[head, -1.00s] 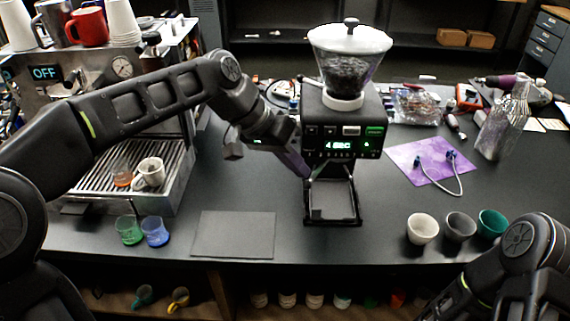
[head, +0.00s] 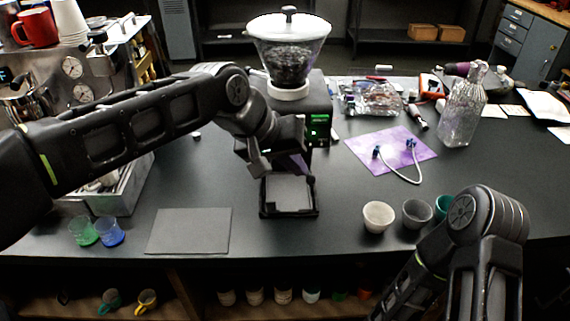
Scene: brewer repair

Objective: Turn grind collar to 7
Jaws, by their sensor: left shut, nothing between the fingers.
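A white collar (head: 288,92) sits between the hopper and the body. My left gripper (head: 305,173) is in front of the grinder's front face, above its lower tray (head: 289,195), and is shut with nothing seen in it. My left forearm and wrist hide most of the grinder's display and buttons; a green lit part shows at the right. My right arm is at the lower right, and its gripper is not visible.
An espresso machine (head: 75,75) stands at the left. A grey mat (head: 189,231), green cup (head: 83,232) and blue cup (head: 109,232) lie near the front edge. White (head: 378,217), grey (head: 416,213) and teal cups are at right. A purple sheet (head: 393,165) bears a cable.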

